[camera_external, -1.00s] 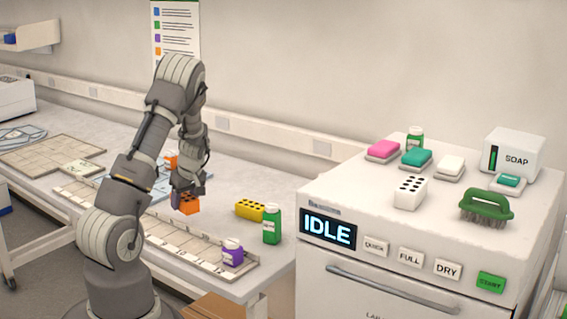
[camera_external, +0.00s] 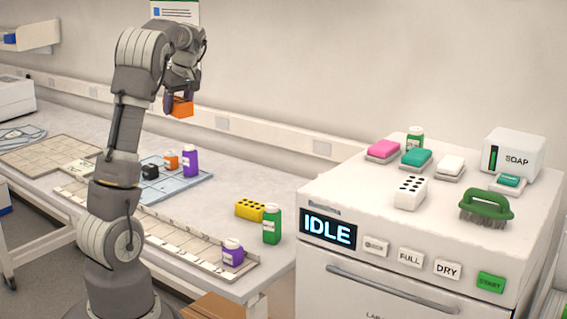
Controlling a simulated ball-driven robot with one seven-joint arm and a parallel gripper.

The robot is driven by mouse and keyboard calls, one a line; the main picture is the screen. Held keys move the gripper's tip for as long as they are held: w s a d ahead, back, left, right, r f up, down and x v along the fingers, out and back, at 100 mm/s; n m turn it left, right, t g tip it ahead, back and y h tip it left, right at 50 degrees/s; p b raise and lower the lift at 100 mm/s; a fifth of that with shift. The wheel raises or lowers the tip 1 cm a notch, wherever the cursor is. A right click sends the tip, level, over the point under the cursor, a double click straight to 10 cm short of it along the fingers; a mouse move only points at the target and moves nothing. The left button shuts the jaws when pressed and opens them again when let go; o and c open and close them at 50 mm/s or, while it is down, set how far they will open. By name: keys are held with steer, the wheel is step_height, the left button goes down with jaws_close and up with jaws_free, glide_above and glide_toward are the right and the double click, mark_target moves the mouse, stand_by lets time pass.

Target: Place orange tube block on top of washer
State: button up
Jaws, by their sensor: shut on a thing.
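The orange tube block (camera_external: 181,107) is held up in the air, well above the bench and left of the washer. My gripper (camera_external: 179,97) is shut on it, with the block hanging below the fingers. The white washer (camera_external: 330,262) stands at the right with an IDLE display on its front. Its top carries several items, and bare surface shows at its front left and middle.
A white tube block (camera_external: 409,192), a green brush (camera_external: 486,208), sponges and a soap dispenser (camera_external: 512,152) sit on the washer. On the bench (camera_external: 225,186) are a yellow tube block (camera_external: 250,209), a green bottle (camera_external: 272,225) and a purple bottle (camera_external: 232,254).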

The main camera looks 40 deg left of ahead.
steer(key=shift+w+d+r, duration=0.1)
steer(key=shift+d+r, duration=0.05)
steer(key=shift+r, duration=0.4)
steer(key=shift+w+d+r, duration=0.1)
steer(key=shift+r, duration=0.4)
steer(key=w+d+f+m+t+h+p, duration=0.15)
steer(key=d+m+h+p, duration=0.35)
steer(key=d+m, duration=0.85)
steer(key=w+d+f+m+h+p, duration=0.1)
steer(key=d+f+m+h+p, duration=0.35)
steer(key=d+m, duration=0.85)
steer(key=s+d+r+m+g+y+p, duration=0.3)
steer(key=s+d+m+p, duration=0.35)
steer(key=d+m, duration=0.5)
steer(key=s+d+r+m+g+y+p, duration=0.25)
steer(key=s+d+m+g+p, duration=0.35)
steer(key=d+m, duration=0.6)
steer(key=m+t, duration=0.1)
steer(key=t, duration=0.1)
glide_above(374, 199)
steer(key=w, duration=0.1)
step_height(374, 199, down, 6)
steer(key=shift+w+f+p, duration=0.1)
steer(key=shift+w+p, duration=0.05)
steer(key=shift+p, duration=0.15)
step_height(374, 199, down, 4)
steer(key=shift+r, duration=0.2)
